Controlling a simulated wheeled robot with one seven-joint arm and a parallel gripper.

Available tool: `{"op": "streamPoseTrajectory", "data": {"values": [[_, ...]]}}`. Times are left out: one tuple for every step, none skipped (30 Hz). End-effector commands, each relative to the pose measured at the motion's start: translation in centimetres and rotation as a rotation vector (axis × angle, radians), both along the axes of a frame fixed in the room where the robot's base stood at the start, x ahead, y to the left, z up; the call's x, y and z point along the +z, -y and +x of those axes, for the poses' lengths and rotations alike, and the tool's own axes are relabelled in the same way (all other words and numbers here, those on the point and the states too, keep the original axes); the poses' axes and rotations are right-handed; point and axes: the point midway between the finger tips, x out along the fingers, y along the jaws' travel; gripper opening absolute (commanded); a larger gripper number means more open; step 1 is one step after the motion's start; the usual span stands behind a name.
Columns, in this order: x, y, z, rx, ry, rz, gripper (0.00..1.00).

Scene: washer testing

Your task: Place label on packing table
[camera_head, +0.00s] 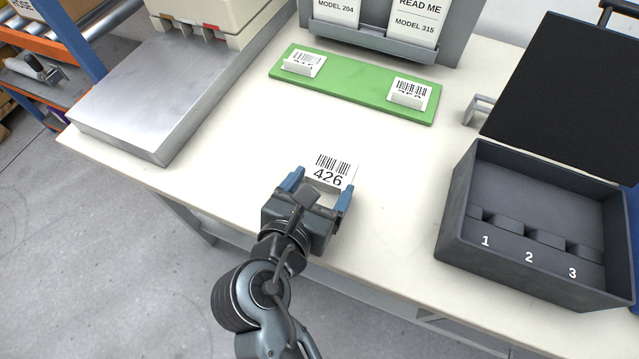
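A white label (333,166) with a barcode and the number 426 is at the middle of the cream packing table (235,150), near its front edge. My gripper (320,186) is just in front of the label, its two blue fingers spread apart to the left and right of the label's lower part. The fingers look open, with visible gaps beside the label. The label's lower edge is close to the gripper body, and I cannot tell whether it touches the table fully.
A green strip (350,88) with two barcode labels (304,63) lies behind. A grey metal plate (150,95) is at left. A dark open case (530,240) with slots 1, 2 and 3 stands at right. A grey holder with cards (385,40) is at the back.

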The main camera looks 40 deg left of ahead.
Motion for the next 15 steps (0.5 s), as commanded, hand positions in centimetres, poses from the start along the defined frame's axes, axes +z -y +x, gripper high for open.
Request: {"op": "streamPoseTrajectory", "data": {"values": [[0.0, 0.0, 0.0, 0.0, 0.0, 0.0, 0.86], [0.0, 0.0, 0.0, 0.0, 0.0, 0.0, 0.89], [0.01, 0.0, 0.0, 0.0, 0.0, 0.0, 0.92], [0.01, 0.0, 0.0, 0.0, 0.0, 0.0, 0.92], [0.01, 0.0, 0.0, 0.0, 0.0, 0.0, 0.92], [0.01, 0.0, 0.0, 0.0, 0.0, 0.0, 0.92], [0.01, 0.0, 0.0, 0.0, 0.0, 0.0, 0.92], [0.02, 0.0, 0.01, 0.0, 0.0, 0.0, 0.92], [0.03, 0.0, 0.0, 0.0, 0.0, 0.0, 0.92], [0.06, 0.0, 0.0, 0.0, 0.0, 0.0, 0.92], [0.14, -0.01, 0.0, 0.0, 0.001, 0.001, 0.92], [0.32, -0.01, 0.0, 0.0, 0.0, 0.002, 0.92], [0.39, 0.04, -0.21, 0.001, 0.0, 0.001, 0.92], [0.48, 0.11, -0.49, 0.001, 0.0, 0.0, 0.92], [0.64, 0.2, -0.94, 0.001, -0.001, -0.001, 0.92]]}}
